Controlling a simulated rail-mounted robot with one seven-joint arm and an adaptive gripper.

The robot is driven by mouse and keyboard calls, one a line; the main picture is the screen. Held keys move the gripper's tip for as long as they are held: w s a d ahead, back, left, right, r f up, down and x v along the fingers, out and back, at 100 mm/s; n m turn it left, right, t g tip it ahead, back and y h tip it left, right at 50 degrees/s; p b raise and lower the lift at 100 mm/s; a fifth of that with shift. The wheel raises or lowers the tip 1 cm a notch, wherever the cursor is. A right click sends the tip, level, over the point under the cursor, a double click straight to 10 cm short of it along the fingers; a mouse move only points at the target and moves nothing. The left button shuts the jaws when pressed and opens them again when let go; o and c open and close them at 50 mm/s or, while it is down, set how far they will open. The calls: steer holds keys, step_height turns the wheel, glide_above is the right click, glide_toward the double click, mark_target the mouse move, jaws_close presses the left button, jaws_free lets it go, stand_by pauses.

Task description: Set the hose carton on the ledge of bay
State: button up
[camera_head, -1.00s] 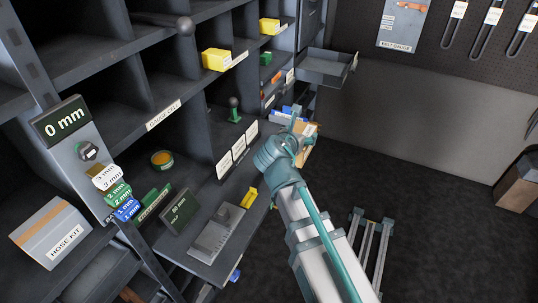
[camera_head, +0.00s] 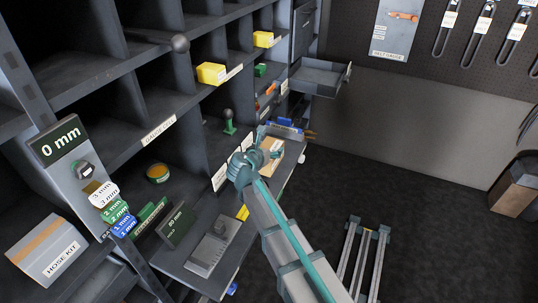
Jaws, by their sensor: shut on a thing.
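A grey-white carton (camera_head: 48,248) with an orange stripe, labelled HOSE KIT, sits at the lower left, apart from my gripper. My gripper (camera_head: 268,142) is at the shelf front near the middle of the head view, shut on a small tan carton (camera_head: 271,158). My own wrist hides part of that carton, and its label cannot be read. The carton is over or at the ledge (camera_head: 287,170) along the front of the bays; I cannot tell whether it touches.
Pigeonhole shelves (camera_head: 150,135) fill the left. Yellow boxes (camera_head: 211,73) stand above. A green-based knob (camera_head: 229,122) and a blue item (camera_head: 286,124) are near my gripper. An open drawer (camera_head: 318,79) juts out behind. A round tin (camera_head: 157,173) is in a bay.

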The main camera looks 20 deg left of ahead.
steer(key=shift+f+p, duration=0.3)
steer(key=shift+f, duration=1.2)
steer(key=o, duration=1.5)
steer(key=shift+f, duration=0.15)
steer(key=shift+s+r, duration=0.1)
steer(key=shift+r, duration=0.1)
steer(key=b+v, duration=0.1)
steer(key=v, duration=1)
steer(key=shift+s+r+b, duration=0.2)
steer(key=shift+s+b, duration=0.1)
steer(key=shift+s, duration=0.05)
